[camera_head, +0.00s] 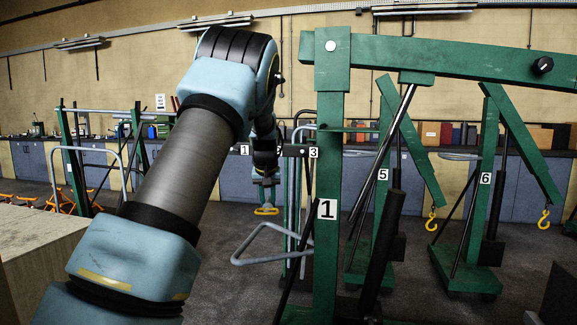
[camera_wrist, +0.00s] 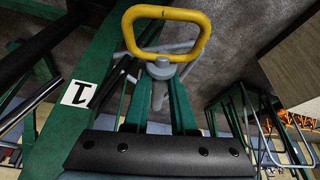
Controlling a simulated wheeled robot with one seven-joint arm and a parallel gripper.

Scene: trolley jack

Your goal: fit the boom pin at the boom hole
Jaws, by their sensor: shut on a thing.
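The boom pin has a grey shank and head with a yellow loop handle (camera_wrist: 128,28). In the wrist view my gripper (camera_wrist: 160,84) is shut on its grey part, with the loop beyond the fingertips. In the head view the yellow loop (camera_head: 266,211) hangs below my gripper (camera_head: 265,181), left of the crane marked 1. The green boom (camera_head: 450,58) of that crane runs across the upper right. It carries a dark round fitting or hole (camera_head: 543,65); I cannot tell which. A light round pin end (camera_head: 331,45) shows at the mast top. The pin is apart from the boom.
The green mast (camera_head: 330,150) of crane 1 stands right of my arm, with a grey bent handle (camera_head: 262,247) low beside it. Cranes marked 5 (camera_head: 382,175) and 6 (camera_head: 485,178) stand behind. A pale block (camera_head: 40,250) is at the left. Cabinets line the back wall.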

